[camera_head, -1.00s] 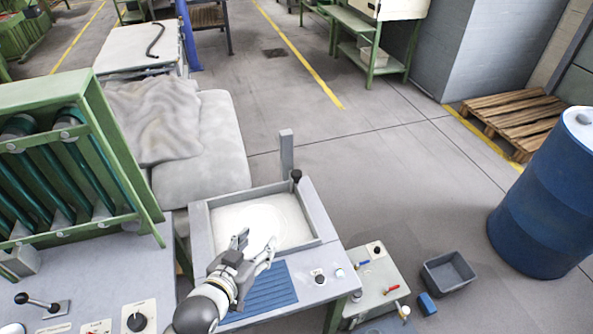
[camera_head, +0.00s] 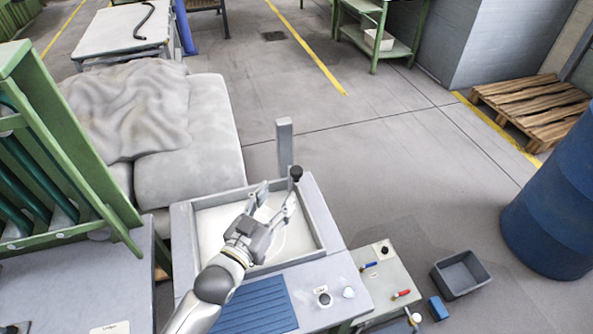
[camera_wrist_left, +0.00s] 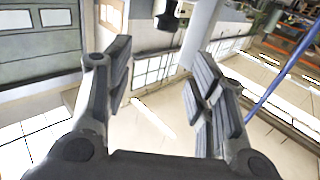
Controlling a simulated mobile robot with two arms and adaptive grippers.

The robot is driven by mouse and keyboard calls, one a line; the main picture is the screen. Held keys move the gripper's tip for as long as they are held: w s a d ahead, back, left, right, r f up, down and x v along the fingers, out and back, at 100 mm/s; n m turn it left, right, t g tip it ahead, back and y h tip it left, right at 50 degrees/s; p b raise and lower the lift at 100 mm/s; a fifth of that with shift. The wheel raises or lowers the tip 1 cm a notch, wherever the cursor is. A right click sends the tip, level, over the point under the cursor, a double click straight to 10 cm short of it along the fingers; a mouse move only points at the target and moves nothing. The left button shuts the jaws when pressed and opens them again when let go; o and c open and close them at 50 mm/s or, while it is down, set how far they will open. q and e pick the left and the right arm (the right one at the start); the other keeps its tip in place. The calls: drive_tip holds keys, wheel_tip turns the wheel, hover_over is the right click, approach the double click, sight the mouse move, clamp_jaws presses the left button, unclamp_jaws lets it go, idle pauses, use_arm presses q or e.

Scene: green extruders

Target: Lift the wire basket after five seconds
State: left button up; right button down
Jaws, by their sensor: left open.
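I cannot make out a wire basket in either view. A grey-rimmed tank (camera_head: 182,240) with a pale, whitish inside is set in the bench. A grey post (camera_head: 284,145) stands at its far edge, with a black knob (camera_head: 296,172) beside it at the far right corner. My left gripper (camera_head: 277,194) is open and empty over the tank, its fingers pointing toward the knob. In the left wrist view its two dark-padded fingers (camera_wrist_left: 160,75) are apart, and a dark knob (camera_wrist_left: 168,20) shows beyond them near the top. My right gripper is not in view.
A blue ribbed mat (camera_head: 250,306) and small knobs (camera_head: 324,298) lie in front of the tank. A green machine frame (camera_head: 75,150) stands left. A low table with tools (camera_head: 392,280), a grey bin (camera_head: 460,273) and a blue drum (camera_head: 555,210) are right.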

sight(294, 174)
use_arm(q)
drive_tip(key=x, duration=0.4)
drive_tip(key=f+x, duration=0.1)
drive_tip(key=x, duration=0.3)
drive_tip(key=p+x, duration=0.1)
drive_tip(key=x, duration=0.3)
drive_tip(key=shift+w+a+f, duration=0.1)
drive_tip(key=shift+a+f, duration=0.2)
drive_tip(key=shift+c, duration=0.4)
clamp_jaws()
